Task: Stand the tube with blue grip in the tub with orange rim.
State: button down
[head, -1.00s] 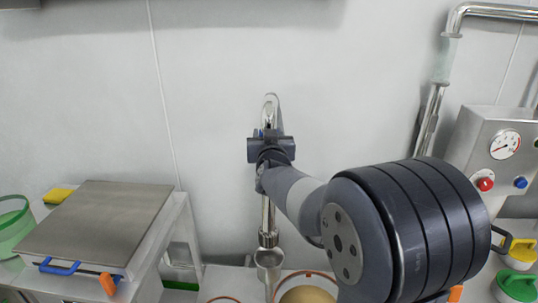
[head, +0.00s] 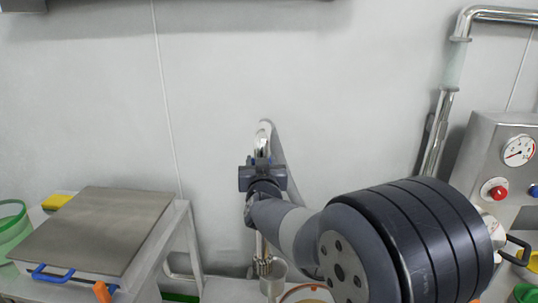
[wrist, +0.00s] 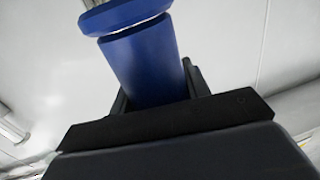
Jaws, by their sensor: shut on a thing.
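My gripper (head: 262,178) is shut on the tube with blue grip, mid-picture in the head view. The tube's shiny metal upper end (head: 263,140) rises above the jaws, and its metal lower end (head: 262,265) hangs below them, roughly upright. The blue grip (wrist: 145,68) fills the middle of the wrist view, between the jaws, with a wider blue collar (wrist: 125,13). Part of an orange rim (head: 303,287), seemingly the tub's, shows at the bottom edge, right of the tube's lower end. Most of that tub is hidden by my arm and the picture edge.
A grey cup-like shape (head: 277,272) is right beside or behind the tube's lower end; I cannot tell which. A steel-topped stand (head: 95,230) is at left, a green tub (head: 12,232) beyond it. A gauge panel (head: 500,160) is at right. Bare wall fills the back.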

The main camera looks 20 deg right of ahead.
jog(key=s+a+p, duration=0.3)
jog(key=s+a, duration=0.1)
jog(key=a, duration=0.4)
jog(key=s+a+p, duration=0.3)
jog(key=s+a, duration=0.1)
jog(key=a, duration=0.4)
notch_tip(320, 180, down, 29)
jog(key=b, duration=2.5)
jog(key=shift+f+b, duration=0.2)
jog(key=shift+b, duration=0.2)
jog(key=c, duration=0.7)
grip_release()
jog(key=shift+s, duration=0.1)
jog(key=shift+o, duration=0.2)
jog(key=shift+s, duration=0.1)
jog(key=s+a+p, duration=0.1)
jog(key=s+a, duration=0.1)
jog(key=s, duration=0.8)
jog(key=shift+s+p, duration=0.2)
jog(key=shift+p, duration=0.2)
jog(key=shift+w, duration=0.15)
